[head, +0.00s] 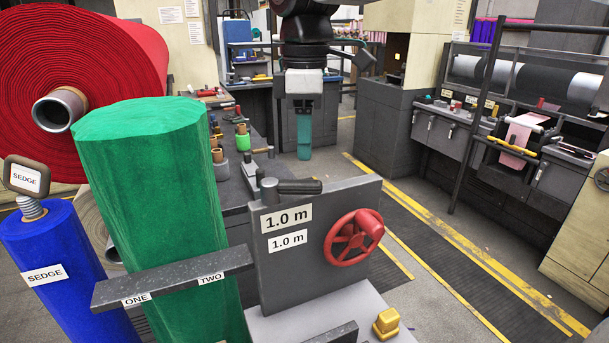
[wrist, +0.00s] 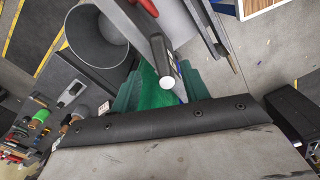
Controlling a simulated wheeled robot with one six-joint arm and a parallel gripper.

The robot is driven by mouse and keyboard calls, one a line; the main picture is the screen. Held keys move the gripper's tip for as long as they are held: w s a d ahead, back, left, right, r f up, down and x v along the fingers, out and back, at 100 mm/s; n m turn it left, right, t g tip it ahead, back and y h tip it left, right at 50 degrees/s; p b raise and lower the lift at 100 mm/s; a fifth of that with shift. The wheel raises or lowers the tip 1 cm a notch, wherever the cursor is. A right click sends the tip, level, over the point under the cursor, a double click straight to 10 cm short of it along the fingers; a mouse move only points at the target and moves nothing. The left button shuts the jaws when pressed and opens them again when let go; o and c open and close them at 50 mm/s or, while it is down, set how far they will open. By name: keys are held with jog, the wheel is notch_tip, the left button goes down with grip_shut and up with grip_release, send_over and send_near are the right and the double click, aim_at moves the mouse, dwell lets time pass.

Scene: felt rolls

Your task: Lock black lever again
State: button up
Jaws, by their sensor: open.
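The black lever (head: 298,187) lies about level across the top of a grey upright panel (head: 290,260), its handle pointing right from a grey pivot at the left. My gripper (head: 304,152) hangs pointing down with teal fingers, above the lever in the head picture and apart from it there. It is open, and I see nothing held. In the wrist view the teal fingers (wrist: 158,92) show at the middle, with a dark bar with a pale end between them in the picture; I cannot tell its depth. A red handwheel (head: 353,238) is on the panel's face.
A tall green felt roll (head: 150,200) stands left of the panel behind a dark bar (head: 170,278) marked ONE and TWO. A blue roll (head: 55,265) marked SEDGE and a big red roll (head: 75,75) are further left. A yellow knob (head: 387,323) sits at the front. Floor is clear right.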

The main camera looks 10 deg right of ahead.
aim_at(306, 181)
notch_tip(306, 181, down, 8)
jog(key=shift+r, duration=0.25)
grip_shut()
